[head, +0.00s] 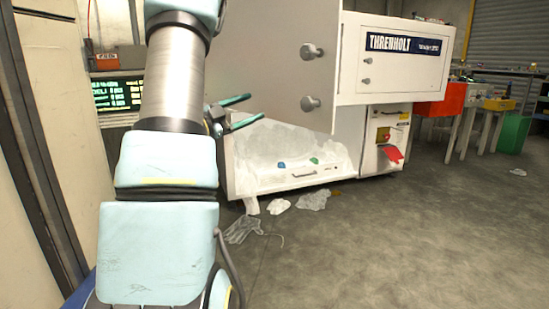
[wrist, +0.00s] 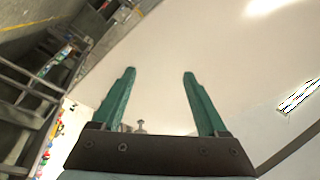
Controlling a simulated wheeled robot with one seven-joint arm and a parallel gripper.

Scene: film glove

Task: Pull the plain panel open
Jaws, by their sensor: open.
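The plain panel (head: 275,55) is a large pale grey sheet at the top centre of the head view. It has an upper round knob (head: 312,51) and a lower round knob (head: 311,103) near its right edge. It appears to stand out from the machine, with an open bay showing below its slanted lower edge. My gripper (head: 255,108) is open and empty at the panel's lower left. In the wrist view, my gripper (wrist: 160,73) has its fingers apart before a broad pale surface, with a small metal knob (wrist: 140,127) low between them. Contact cannot be told.
A white box labelled THRENHOLT (head: 385,65) projects right of the panel. The bay (head: 275,150) below holds crumpled clear film. Film scraps (head: 313,199) lie on the floor before it. A red bin (head: 440,100) stands farther right. The grey floor at front right is clear.

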